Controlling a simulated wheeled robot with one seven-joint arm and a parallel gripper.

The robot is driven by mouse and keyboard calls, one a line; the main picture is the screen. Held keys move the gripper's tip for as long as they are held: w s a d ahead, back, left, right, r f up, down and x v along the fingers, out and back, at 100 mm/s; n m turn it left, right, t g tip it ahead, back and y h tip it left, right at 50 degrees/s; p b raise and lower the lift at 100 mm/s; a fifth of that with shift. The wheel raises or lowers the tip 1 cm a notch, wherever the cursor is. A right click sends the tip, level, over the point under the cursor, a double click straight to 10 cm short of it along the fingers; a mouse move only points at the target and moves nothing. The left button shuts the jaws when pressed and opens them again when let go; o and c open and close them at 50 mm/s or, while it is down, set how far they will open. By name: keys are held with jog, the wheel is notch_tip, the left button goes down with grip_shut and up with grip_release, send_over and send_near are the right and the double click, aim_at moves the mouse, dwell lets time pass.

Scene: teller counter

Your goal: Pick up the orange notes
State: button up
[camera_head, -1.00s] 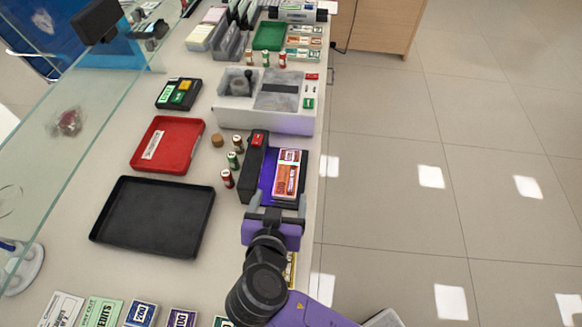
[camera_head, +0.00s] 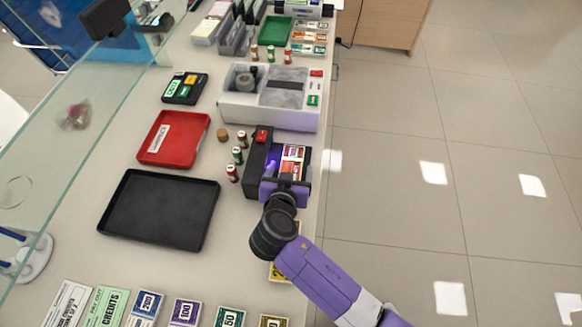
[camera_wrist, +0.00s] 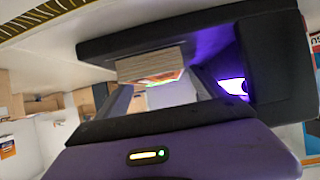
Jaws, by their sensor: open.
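The orange notes (camera_head: 292,160) are a bundle with orange and white faces. They lie on a black device with a violet-lit bed (camera_head: 258,160), near the counter's right edge. In the wrist view the bundle (camera_wrist: 150,64) shows its pale paper edge, with the device's dark body (camera_wrist: 275,60) around it. My gripper (camera_head: 284,180) is open, at the near end of the bundle, and hides part of it in the head view. In the wrist view its two fingers (camera_wrist: 163,88) are apart, either side of the bundle's line. I cannot tell whether they touch it.
Small coin rolls (camera_head: 237,155) stand just left of the device. A black tray (camera_head: 120,215) and a red tray (camera_head: 200,125) lie further left. A grey-white machine (camera_head: 270,118) stands behind. Note bundles (camera_head: 184,312) line the front. A glass screen (camera_head: 70,160) borders the left.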

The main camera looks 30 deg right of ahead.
jog(key=shift+f, duration=0.1)
jog(key=shift+c, duration=0.2)
jog(key=c, duration=1.4)
jog(key=shift+c, duration=1.2)
jog(key=shift+r, duration=0.2)
